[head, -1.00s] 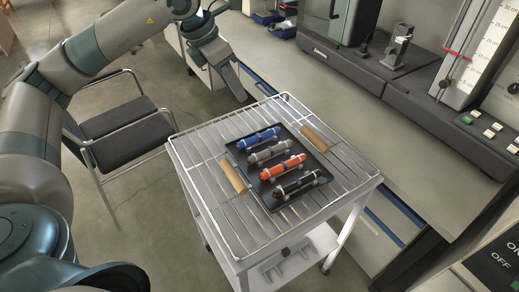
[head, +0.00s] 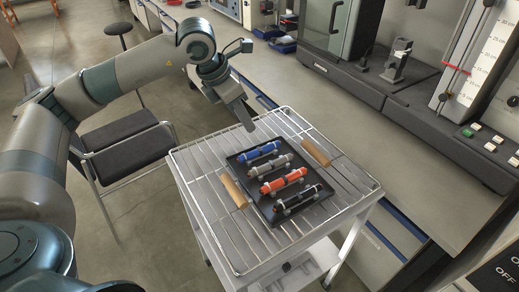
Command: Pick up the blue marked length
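The blue marked length (head: 259,152) lies across the far end of a black tray (head: 251,188), held up on small grey supports. Grey (head: 268,166), orange (head: 284,181) and black (head: 297,199) lengths lie roughly parallel to it, nearer to me. My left gripper (head: 248,127) hangs pointing down just beyond the blue length, apart from it and above the cart's far edge. I see its fingers nearly edge-on, so their opening is unclear. My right gripper is not in view.
The tray sits on a wire-topped cart (head: 206,205) between two tan rolls (head: 233,191) (head: 316,152). A grey bench (head: 340,110) with test machines stands to the right. A dark chair (head: 125,150) is at the left, behind my arm.

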